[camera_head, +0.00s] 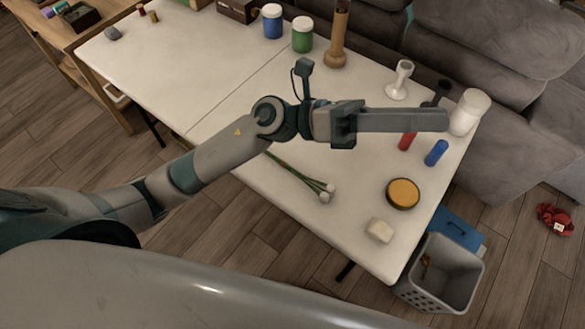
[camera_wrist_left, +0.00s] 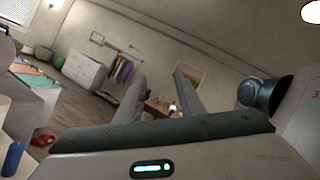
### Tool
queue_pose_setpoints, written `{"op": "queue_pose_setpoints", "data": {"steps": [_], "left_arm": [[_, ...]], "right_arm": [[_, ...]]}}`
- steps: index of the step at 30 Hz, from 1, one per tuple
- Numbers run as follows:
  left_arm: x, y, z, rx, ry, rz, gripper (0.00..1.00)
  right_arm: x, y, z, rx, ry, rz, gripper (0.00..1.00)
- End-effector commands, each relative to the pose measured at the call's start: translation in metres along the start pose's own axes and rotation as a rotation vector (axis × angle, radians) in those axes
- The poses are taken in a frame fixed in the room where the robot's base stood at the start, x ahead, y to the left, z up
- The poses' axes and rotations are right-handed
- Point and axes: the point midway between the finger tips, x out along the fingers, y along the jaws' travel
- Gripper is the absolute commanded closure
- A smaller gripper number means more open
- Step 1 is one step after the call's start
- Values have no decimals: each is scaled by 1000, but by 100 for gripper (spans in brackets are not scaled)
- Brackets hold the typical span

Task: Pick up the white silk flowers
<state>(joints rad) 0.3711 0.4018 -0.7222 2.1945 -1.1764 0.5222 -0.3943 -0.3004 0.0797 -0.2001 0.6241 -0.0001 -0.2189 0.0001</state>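The white silk flowers (camera_head: 326,192) lie on the white table in the head view, with white heads toward the front right and thin green stems running back left under my left arm. My left gripper (camera_head: 440,119) is held above the table, its fingers pointing right, behind and to the right of the flowers and apart from them. In the left wrist view my left gripper (camera_wrist_left: 161,76) has its two fingers apart with nothing held between them. The flowers do not show in the wrist view. My right gripper is not in view.
On the white table (camera_head: 215,85) stand a yellow-topped round tin (camera_head: 403,193), a pale block (camera_head: 380,229), a blue cylinder (camera_head: 436,153), a red cylinder (camera_head: 407,141) and a white jar (camera_head: 468,112). A grey basket (camera_head: 445,282) is on the floor. Table around the flower heads is clear.

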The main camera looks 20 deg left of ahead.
Motion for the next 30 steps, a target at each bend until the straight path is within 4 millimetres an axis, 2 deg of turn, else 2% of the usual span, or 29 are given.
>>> {"op": "queue_pose_setpoints", "data": {"steps": [2,5,8,9,11,13,15,18,21,25,30], "left_arm": [[1,3,-32,137,212,-14,65],[-14,18,-74,296,490,-18,65],[-46,43,-105,436,772,-6,65],[-62,55,-112,488,885,4,65],[-92,74,-119,556,1057,25,65],[-129,96,-117,622,1253,59,65],[-167,115,-107,670,1437,99,65],[-215,133,-85,709,1659,161,65],[-251,141,-62,719,1824,216,65],[-277,144,-41,717,1944,262,65],[-286,145,-35,713,1983,277,65]], "right_arm": [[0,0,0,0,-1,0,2],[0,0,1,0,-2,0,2],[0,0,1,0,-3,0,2],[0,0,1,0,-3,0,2],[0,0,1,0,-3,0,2],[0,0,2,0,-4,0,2],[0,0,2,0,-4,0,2],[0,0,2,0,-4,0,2],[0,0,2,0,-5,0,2],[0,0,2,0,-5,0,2],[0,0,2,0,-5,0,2]]}}
